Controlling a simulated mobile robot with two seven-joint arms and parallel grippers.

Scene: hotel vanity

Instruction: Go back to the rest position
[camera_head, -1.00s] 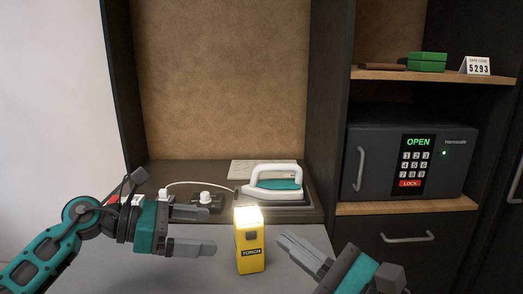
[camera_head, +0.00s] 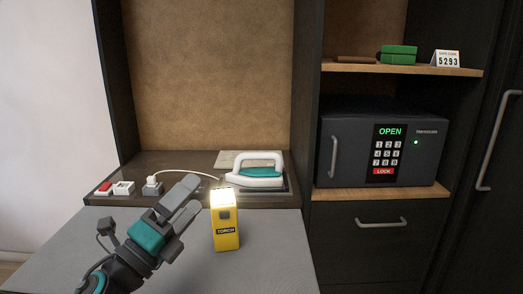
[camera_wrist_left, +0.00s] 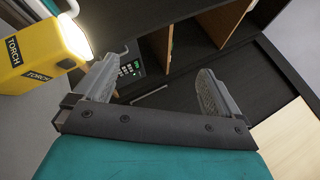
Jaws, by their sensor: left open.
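My left gripper (camera_head: 182,210) is open and empty, above the grey tabletop, left of the yellow torch (camera_head: 227,238). The torch stands upright on the tabletop with its top lit, apart from the fingers. In the left wrist view the open gripper (camera_wrist_left: 155,88) shows nothing between its fingers, and the torch (camera_wrist_left: 38,60) is at the upper left. My right gripper is not in view.
A white and teal iron (camera_head: 257,170) sits on the raised back ledge, beside a power strip (camera_head: 124,188) with a plugged cord. A safe (camera_head: 350,155) reading OPEN is on the right shelf, below a green box (camera_head: 398,54) and code card (camera_head: 447,58). The front right tabletop is clear.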

